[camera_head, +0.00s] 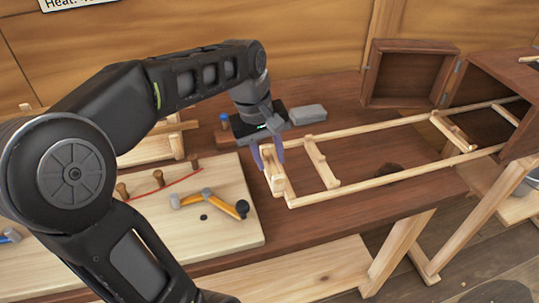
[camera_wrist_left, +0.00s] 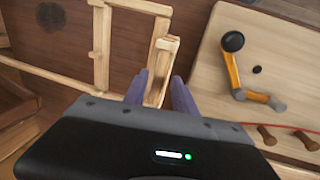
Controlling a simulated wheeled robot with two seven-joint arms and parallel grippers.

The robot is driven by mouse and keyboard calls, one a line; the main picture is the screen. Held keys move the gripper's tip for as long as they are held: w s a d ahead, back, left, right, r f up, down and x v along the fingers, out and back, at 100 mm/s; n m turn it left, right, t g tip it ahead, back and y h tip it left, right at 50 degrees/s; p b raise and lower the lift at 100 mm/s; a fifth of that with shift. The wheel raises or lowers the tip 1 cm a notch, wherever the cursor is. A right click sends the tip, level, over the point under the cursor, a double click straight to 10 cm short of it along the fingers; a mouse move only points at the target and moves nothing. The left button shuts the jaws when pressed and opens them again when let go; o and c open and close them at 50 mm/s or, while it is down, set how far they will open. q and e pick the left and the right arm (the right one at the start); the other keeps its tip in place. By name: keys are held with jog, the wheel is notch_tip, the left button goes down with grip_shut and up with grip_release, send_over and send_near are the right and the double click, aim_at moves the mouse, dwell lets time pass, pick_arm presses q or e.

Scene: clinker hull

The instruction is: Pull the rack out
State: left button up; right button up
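The rack (camera_head: 376,183) is a pale wooden ladder-like frame with two long rails and crosspieces. It reaches left out of the dark wooden box (camera_head: 501,75) across the brown bench top; its right end is inside the box. My left gripper (camera_head: 268,152) is at the rack's left end, pointing down. Its purple fingers are on either side of the upright end bar, which also shows between them in the left wrist view (camera_wrist_left: 162,72). The fingers look closed on the bar. My right gripper is not in view.
The box door (camera_head: 408,75) stands open to the left. A pale board (camera_head: 225,228) with a yellow-handled tool (camera_head: 211,200) and pegs lies left of the rack. A grey block (camera_head: 307,115) is behind the gripper. A bucket (camera_head: 531,178) stands at the right edge.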

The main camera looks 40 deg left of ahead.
pick_arm(q)
jog(key=shift+o, duration=0.4)
jog(key=shift+r, duration=0.1)
notch_tip(320, 180, up, 8)
jog(key=s, duration=0.1)
jog(key=shift+a+f, duration=0.25)
jog(key=shift+a, duration=0.15)
jog(key=shift+s, duration=0.1)
